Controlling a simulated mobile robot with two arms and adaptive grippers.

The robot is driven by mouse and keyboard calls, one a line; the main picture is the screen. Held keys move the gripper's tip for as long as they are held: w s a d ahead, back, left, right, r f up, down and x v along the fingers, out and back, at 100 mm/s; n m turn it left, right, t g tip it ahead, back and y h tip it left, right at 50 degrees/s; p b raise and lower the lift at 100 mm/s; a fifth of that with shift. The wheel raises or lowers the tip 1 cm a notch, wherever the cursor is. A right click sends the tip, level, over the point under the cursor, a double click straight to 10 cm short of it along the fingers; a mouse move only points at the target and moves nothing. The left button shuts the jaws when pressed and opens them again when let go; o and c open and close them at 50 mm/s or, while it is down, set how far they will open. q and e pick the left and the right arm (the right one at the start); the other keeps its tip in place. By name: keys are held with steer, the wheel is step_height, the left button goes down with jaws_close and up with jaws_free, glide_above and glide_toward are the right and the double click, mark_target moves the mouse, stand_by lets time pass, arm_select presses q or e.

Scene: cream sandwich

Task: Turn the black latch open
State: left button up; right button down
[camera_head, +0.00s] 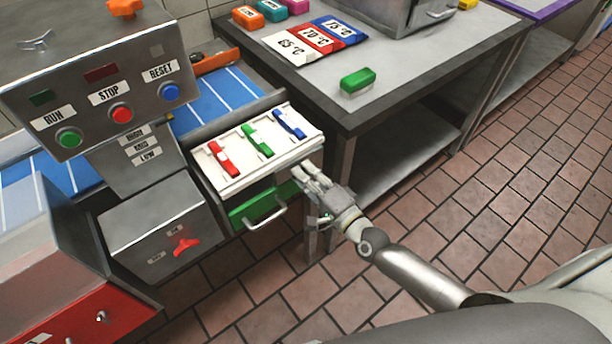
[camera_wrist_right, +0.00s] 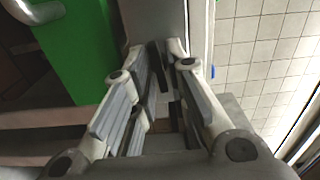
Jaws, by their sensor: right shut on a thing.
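My right gripper (camera_head: 306,174) is at the right front corner of a machine unit with a white top panel (camera_head: 238,187). In the wrist view its fingers (camera_wrist_right: 164,56) close together at a grey panel (camera_wrist_right: 155,15). A small dark piece (camera_wrist_right: 154,72) shows between the fingers; it appears to be the black latch, mostly hidden by them. In the head view the latch cannot be made out behind the gripper. My left gripper is not in view.
A green drawer (camera_head: 252,207) with a metal handle (camera_head: 266,216) is left of the gripper. Red, green and blue levers sit on the white panel. A metal table (camera_head: 400,85) with a green block (camera_head: 358,81) stands behind. The tiled floor at right is clear.

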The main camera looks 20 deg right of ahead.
steer(key=shift+m, duration=0.5)
steer(key=c, duration=1.5)
jaws_free()
steer(key=v, duration=1.2)
